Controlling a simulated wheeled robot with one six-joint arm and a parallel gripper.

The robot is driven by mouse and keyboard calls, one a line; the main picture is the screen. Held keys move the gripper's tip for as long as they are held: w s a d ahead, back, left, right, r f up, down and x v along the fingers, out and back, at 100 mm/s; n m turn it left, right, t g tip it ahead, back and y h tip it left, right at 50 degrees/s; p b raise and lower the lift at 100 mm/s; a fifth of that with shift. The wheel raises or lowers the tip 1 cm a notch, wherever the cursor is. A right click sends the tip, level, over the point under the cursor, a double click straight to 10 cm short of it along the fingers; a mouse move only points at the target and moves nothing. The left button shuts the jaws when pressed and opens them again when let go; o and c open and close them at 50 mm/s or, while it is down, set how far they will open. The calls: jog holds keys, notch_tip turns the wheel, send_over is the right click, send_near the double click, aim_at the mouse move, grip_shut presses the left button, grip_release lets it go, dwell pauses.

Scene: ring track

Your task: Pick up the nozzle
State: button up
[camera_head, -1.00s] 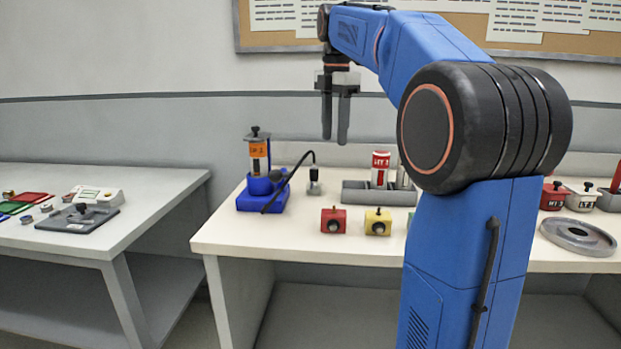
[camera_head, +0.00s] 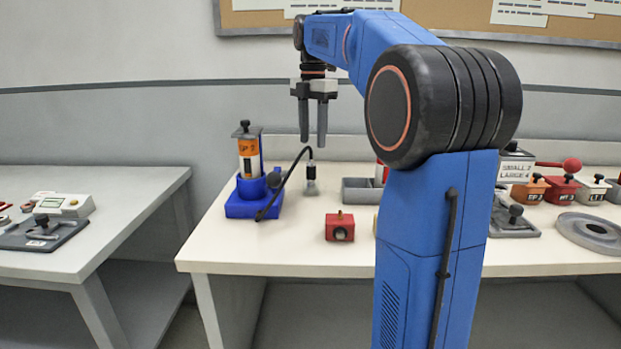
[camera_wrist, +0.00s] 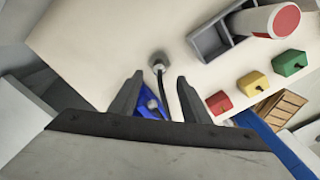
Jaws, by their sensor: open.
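The nozzle is most likely the small grey metallic piece (camera_head: 311,182) at the end of a black curved hose. It stands on the white table beside a blue base (camera_head: 248,207) that carries an orange-labelled cylinder. My gripper (camera_head: 313,142) points down, open and empty, above the nozzle and apart from it. In the wrist view the nozzle (camera_wrist: 158,62) shows just beyond the two open fingertips (camera_wrist: 160,78), roughly midway between them. The hose runs from it down between the fingers, with part of the blue base behind them.
A red block (camera_head: 340,227) stands to the right of the nozzle. A grey tray (camera_head: 360,191) lies behind it, partly hidden by my arm. Yellow (camera_wrist: 252,83) and green (camera_wrist: 289,63) blocks show in the wrist view.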

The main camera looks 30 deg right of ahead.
aim_at(311, 163)
notch_tip(311, 163, down, 6)
jog(key=shift+r, duration=0.25)
jog(key=shift+a+f, duration=0.15)
jog(key=shift+f, duration=1.2)
jog(key=shift+a+f, duration=0.1)
jog(key=shift+f, duration=1.2)
grip_shut()
